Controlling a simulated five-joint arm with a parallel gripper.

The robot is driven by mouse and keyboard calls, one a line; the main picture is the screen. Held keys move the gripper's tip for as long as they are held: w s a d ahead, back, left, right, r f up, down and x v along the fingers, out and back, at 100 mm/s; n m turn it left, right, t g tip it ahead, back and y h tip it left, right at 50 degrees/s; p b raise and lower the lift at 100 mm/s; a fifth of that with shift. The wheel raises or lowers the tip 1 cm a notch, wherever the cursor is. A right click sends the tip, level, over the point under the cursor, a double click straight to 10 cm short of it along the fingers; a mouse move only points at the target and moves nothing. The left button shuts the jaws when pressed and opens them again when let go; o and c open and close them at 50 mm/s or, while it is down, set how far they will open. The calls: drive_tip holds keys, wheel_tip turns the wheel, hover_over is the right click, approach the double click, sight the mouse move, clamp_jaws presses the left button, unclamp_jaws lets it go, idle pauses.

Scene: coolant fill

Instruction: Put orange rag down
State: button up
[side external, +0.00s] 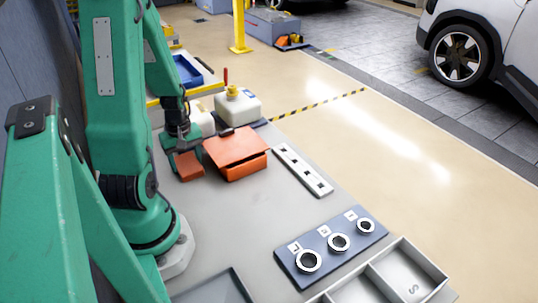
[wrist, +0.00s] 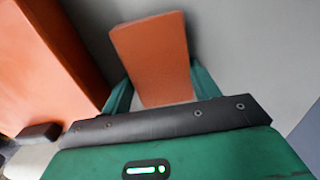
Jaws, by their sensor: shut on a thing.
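The orange rag (side external: 188,166) is a small flat orange piece at the end of my gripper (side external: 178,152), left of the orange box. In the wrist view the rag (wrist: 152,55) is a plain orange slab between the two green fingers of my gripper (wrist: 160,90), which is shut on it. I cannot tell whether the rag touches the grey worktop (side external: 220,215) or hangs just above it.
An orange box (side external: 237,155) with a tilted lid stands close beside the rag; it fills the left of the wrist view (wrist: 45,60). Behind it is a white jug (side external: 238,107) with a yellow cap. A white slotted strip (side external: 302,170) and a blue ring plate (side external: 330,246) lie to the right. The worktop's middle is clear.

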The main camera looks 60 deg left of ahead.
sight(186, 161)
drive_tip(key=o, duration=1)
drive_tip(key=shift+f, duration=0.55)
drive_tip(key=shift+r, duration=6.7)
drive_tip(key=w+d+r+m+t, duration=0.2)
drive_tip(key=d+r+m, duration=0.2)
drive_tip(key=d+m, duration=0.2)
drive_tip(key=w+d+r+m+t, duration=0.1)
drive_tip(key=d+r+m, duration=0.3)
drive_tip(key=d, duration=0.6)
drive_tip(key=w+d+r+m+t, duration=0.2)
drive_tip(key=w+d+r+m, duration=0.1)
drive_tip(key=d+m, duration=0.4)
drive_tip(key=shift+w+d+r+m+t, duration=0.15)
drive_tip(key=shift+d+r+m, duration=0.1)
drive_tip(key=shift+r, duration=0.15)
drive_tip(key=shift+w+d+r+m+t, duration=0.1)
drive_tip(key=shift+d+r+m+t, duration=0.05)
drive_tip(key=shift+r+m, duration=0.15)
